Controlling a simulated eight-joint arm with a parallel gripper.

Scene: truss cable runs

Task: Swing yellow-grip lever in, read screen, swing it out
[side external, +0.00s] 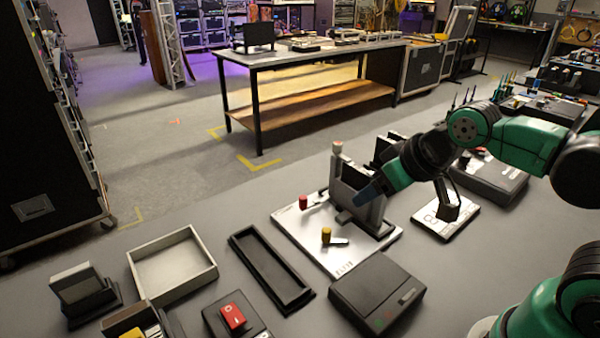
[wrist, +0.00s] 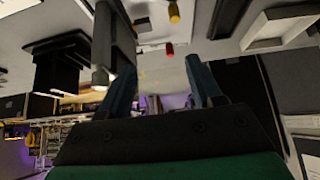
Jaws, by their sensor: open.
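The yellow-grip lever (side external: 326,236) stands on a white plate (side external: 300,240), its short arm pointing right. Its yellow grip also shows at the top of the wrist view (wrist: 174,13). A red-grip lever (side external: 303,202) is behind and left of it, also in the wrist view (wrist: 169,48). A grey upright housing (side external: 346,180) stands on the plate's right part. My gripper (side external: 366,194) is beside this housing, right of and above the yellow grip, apart from it. Its two fingers (wrist: 160,85) are spread with nothing between them. I cannot make out a readable screen face.
A black box (side external: 376,290) lies in front of the plate. A long black tray (side external: 270,268) and a grey tray (side external: 172,264) are to the left. A red switch box (side external: 233,316) is at front left. A white card (side external: 445,215) lies to the right.

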